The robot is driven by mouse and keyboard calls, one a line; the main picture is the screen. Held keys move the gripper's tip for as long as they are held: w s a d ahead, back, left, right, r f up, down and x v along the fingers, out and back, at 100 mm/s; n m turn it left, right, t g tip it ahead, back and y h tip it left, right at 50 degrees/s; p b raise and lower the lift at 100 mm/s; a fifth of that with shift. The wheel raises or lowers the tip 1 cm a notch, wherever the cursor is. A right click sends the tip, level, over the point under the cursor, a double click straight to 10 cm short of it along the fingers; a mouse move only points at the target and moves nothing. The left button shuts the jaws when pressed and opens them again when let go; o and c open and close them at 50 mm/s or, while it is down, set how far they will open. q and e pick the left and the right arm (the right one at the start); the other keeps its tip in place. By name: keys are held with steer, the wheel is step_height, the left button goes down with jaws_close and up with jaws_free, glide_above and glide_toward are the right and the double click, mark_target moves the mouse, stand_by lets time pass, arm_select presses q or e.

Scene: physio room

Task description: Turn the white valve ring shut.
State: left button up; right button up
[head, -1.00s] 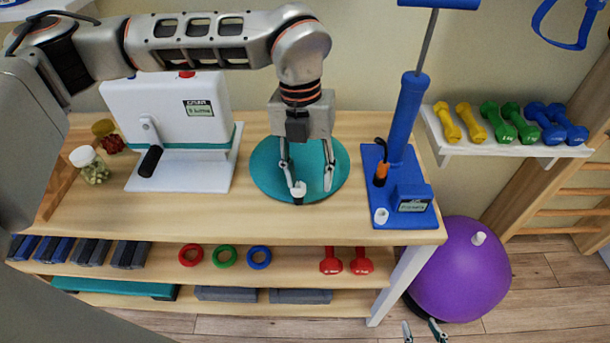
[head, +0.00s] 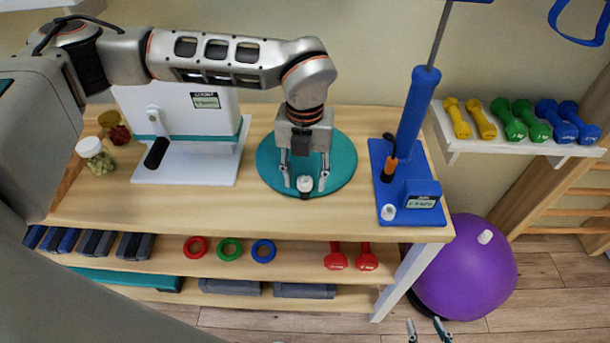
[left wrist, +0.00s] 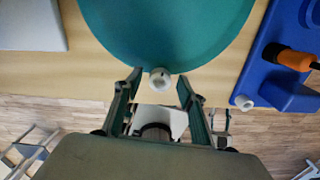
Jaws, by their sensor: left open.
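The teal round cushion (head: 344,165) lies flat on the wooden bench top. Its white valve ring (head: 305,184) sticks out at the front edge and also shows in the left wrist view (left wrist: 160,79). My left gripper (head: 305,184) is open, pointing down at the front of the cushion. Its two fingertips stand on either side of the ring, with a visible gap on both sides in the left wrist view. Whether the fingertips are level with the ring is hard to tell. My right gripper (head: 427,331) shows only its fingertips at the bottom edge, apart and empty.
A blue pump (head: 408,115) with a white knob (head: 388,212) stands right of the cushion. A white device (head: 180,115) stands to the left, near a jar (head: 95,158). A purple ball (head: 465,270) lies on the floor. The bench front by the cushion is clear.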

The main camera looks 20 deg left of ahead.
arm_select(q)
steer(key=c, duration=1.1)
